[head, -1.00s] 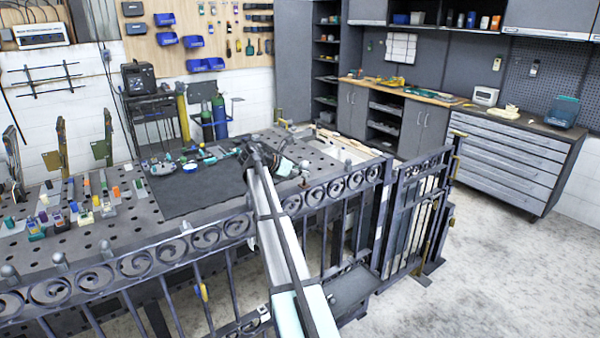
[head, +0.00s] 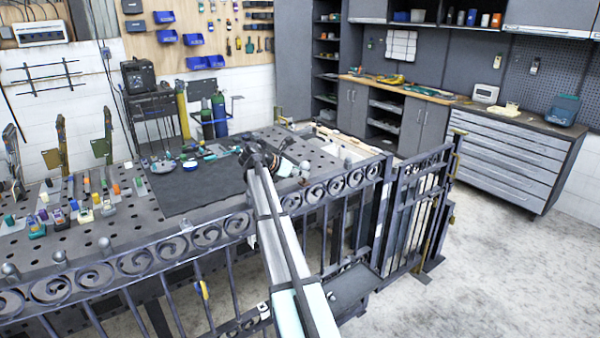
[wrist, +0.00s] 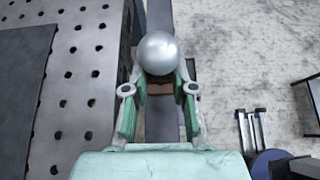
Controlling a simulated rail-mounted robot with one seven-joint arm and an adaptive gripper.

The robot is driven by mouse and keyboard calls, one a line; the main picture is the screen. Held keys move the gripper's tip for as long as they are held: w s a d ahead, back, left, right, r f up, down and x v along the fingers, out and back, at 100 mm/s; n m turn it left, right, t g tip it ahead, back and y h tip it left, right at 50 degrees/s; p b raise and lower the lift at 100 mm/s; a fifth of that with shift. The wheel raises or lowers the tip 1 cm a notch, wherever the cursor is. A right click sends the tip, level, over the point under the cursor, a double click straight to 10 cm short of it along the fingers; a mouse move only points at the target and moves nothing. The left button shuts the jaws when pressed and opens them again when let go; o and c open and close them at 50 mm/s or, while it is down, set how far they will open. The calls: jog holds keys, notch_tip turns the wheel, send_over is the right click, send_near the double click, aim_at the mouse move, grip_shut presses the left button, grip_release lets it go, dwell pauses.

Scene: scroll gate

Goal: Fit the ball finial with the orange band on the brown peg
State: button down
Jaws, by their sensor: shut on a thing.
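A silver ball finial (wrist: 158,53) sits at the fingertips of my gripper (wrist: 159,86) in the wrist view. The teal fingers are shut on it, one on each side. A brown patch (wrist: 160,89) shows between the fingers just below the ball; I cannot tell whether it is the finial's band or the peg. A dark rail (wrist: 163,16) runs beneath the ball. In the head view my gripper (head: 283,160) is at the far end of my arm, above the back right of the table, and mostly hidden. No orange band is clearly visible.
The perforated table (head: 150,215) carries a dark mat (head: 200,190) and several small coloured parts at left. A scroll fence (head: 130,262) with grey ball tops stands along its front. A gate (head: 415,215) stands at right, with open floor beyond.

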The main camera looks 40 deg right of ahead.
jog(key=shift+f, duration=1.2)
dwell(0.6)
jog(key=c, duration=0.9)
grip_release()
jog(key=shift+o, duration=0.2)
jog(key=shift+a, duration=0.1)
jog(key=v, duration=1.2)
